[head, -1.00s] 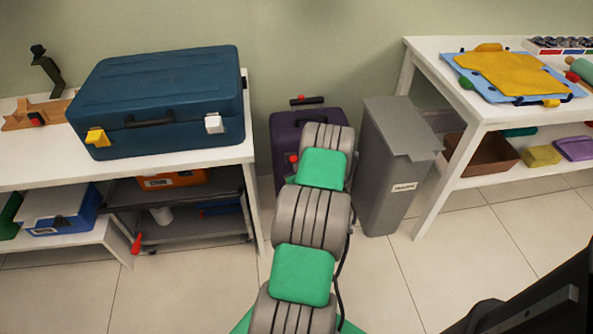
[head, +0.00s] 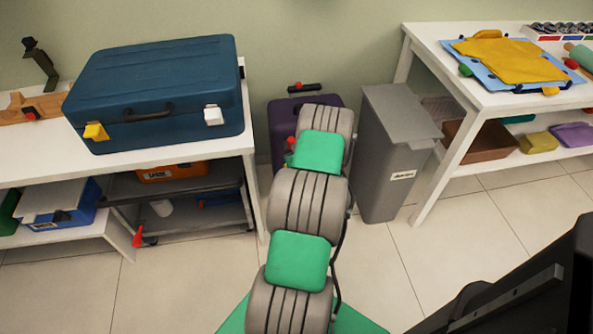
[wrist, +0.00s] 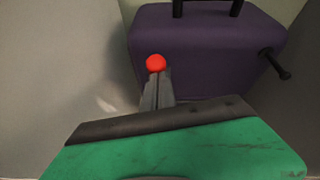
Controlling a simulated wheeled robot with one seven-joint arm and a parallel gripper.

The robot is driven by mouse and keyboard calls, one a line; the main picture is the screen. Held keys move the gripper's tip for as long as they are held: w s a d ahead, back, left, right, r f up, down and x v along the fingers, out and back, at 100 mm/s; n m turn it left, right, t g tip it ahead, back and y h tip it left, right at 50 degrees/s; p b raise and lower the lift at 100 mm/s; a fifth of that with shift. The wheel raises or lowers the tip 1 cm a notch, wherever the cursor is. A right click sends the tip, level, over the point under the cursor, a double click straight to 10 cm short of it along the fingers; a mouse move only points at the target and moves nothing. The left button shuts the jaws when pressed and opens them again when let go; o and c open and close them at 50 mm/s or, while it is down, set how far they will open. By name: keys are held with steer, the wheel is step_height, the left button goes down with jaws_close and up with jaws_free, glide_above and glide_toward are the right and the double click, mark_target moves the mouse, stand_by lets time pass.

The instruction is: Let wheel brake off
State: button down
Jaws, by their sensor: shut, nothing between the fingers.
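A purple suitcase (head: 283,123) stands on the floor against the wall, partly hidden by my arm in the head view. The wrist view shows its purple face (wrist: 205,50) close ahead, with a dark bar handle on top and a black peg at its right side. A round red knob (wrist: 156,63) shows against the case, right at the tips of my gripper (wrist: 156,76). My gripper is shut and empty; I cannot tell whether it touches the knob. The knob's base is hidden behind the fingers. Its red also shows in the head view (head: 291,142).
A grey bin (head: 395,150) stands close right of the suitcase. The left table (head: 170,150) carries a blue case (head: 155,90). Below it, a wheeled cart (head: 190,215) has a red lever (head: 137,238) by its caster. The right table (head: 440,80) stands beyond the bin.

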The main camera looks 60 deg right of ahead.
steer(key=shift+f, duration=0.1)
steer(key=d+r+p+v, duration=0.1)
steer(key=v, duration=1)
steer(key=shift+a+r, duration=0.25)
steer(key=shift+r, duration=0.15)
steer(key=shift+s, duration=0.15)
